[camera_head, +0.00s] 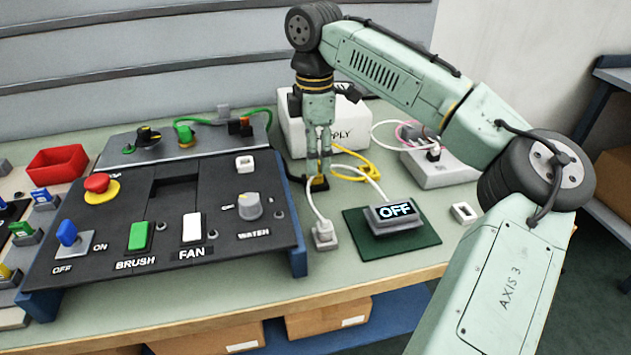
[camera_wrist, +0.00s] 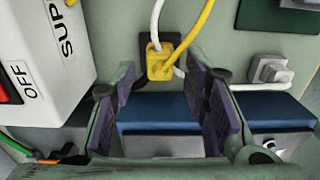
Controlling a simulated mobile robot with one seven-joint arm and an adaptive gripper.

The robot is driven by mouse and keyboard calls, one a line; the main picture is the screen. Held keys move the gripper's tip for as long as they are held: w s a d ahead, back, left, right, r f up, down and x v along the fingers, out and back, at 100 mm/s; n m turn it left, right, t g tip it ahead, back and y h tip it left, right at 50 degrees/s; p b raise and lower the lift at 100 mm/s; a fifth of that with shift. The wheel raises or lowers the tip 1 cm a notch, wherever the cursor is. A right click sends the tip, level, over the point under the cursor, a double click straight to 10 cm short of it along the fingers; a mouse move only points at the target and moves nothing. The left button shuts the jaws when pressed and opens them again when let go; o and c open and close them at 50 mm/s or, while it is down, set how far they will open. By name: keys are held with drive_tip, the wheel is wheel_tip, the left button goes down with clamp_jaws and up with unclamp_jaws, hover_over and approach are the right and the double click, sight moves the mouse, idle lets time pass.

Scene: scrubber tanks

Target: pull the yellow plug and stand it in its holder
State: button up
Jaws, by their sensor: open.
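The yellow plug (camera_wrist: 160,62) sits in a small dark socket on the table in the wrist view, with a yellow cord (camera_wrist: 193,30) leading away from it. In the head view, only a little of the yellow plug (camera_head: 321,168) shows between my fingers. My gripper (camera_head: 318,170) points down over it beside the white supply box. In the wrist view, my gripper (camera_wrist: 165,85) is open, its purple pads on either side of the plug, with gaps visible. A white hollow square block (camera_head: 464,212) stands right of the green mat; I cannot tell whether it is the holder.
The supply box (camera_head: 295,135) stands close behind my gripper. The black control panel (camera_head: 170,225) is to the left. A white plug (camera_head: 325,235) and an OFF display (camera_head: 393,216) on a green mat (camera_head: 415,240) are in front. A white unit (camera_head: 440,168) stands at the right.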

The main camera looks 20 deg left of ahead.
drive_tip(key=shift+f, duration=1.55)
drive_tip(key=shift+p, duration=0.85)
clamp_jaws()
idle(0.5)
drive_tip(key=o, duration=0.6)
unclamp_jaws()
